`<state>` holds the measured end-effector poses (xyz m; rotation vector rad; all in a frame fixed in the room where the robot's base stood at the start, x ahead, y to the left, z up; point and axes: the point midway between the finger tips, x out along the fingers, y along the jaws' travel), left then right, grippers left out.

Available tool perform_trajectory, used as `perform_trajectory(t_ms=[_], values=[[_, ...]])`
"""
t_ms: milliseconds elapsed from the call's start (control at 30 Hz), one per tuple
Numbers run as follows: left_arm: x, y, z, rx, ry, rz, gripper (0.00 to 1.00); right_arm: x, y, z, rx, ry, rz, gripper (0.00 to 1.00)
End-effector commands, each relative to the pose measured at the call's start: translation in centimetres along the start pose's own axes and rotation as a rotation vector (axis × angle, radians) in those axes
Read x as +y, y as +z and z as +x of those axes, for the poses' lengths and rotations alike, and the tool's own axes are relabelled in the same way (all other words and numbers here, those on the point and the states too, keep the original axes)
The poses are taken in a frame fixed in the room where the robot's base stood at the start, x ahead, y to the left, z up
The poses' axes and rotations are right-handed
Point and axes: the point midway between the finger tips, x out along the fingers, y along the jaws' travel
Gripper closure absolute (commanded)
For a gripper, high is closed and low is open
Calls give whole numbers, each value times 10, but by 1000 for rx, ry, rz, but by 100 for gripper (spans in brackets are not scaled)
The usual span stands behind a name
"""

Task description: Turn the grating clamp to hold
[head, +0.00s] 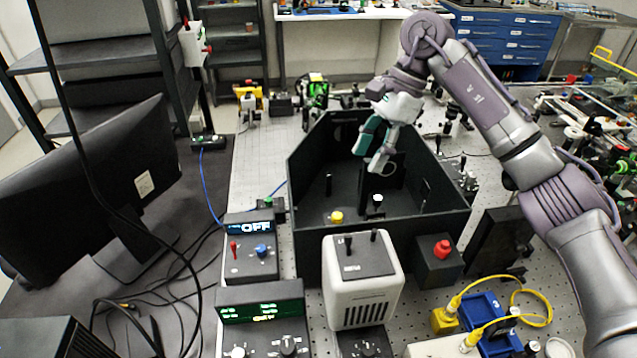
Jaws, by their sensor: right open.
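An open-topped black box (296,195) stands on the perforated bench. Inside it are a yellow knob (336,217), a small white-topped black post (378,199), a dark upright plate (392,182) and thin black posts (328,185). I cannot tell for certain which part is the grating clamp. My right gripper (370,158) reaches down from the upper right over the box. Its fingers are apart and empty, one with a teal side, and they partly cover the dark plate. Whether they touch it is unclear. My left gripper is not in view.
In front of the box stand a white unit (361,290), a dark box with a red knob (442,249) and a controller showing OFF (249,228). A monitor (85,190) and loose cables are at left. Crowded optics (590,130) fill the right.

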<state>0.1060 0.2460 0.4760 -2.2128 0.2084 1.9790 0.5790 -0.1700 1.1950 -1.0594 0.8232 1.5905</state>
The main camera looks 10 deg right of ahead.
Motion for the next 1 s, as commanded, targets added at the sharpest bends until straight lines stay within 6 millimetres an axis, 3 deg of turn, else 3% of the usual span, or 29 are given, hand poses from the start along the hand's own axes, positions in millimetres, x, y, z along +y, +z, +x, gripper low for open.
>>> perform_trajectory(t_ms=[167,367,700,1000], values=[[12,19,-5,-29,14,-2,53,0,0,8,-1,3,1,53],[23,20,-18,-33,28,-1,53,1,2,41,-2,5,0,53],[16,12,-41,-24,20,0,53,1,2,110,-3,4,0,53],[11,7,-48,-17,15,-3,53,0,1,137,-1,1,0,53]])
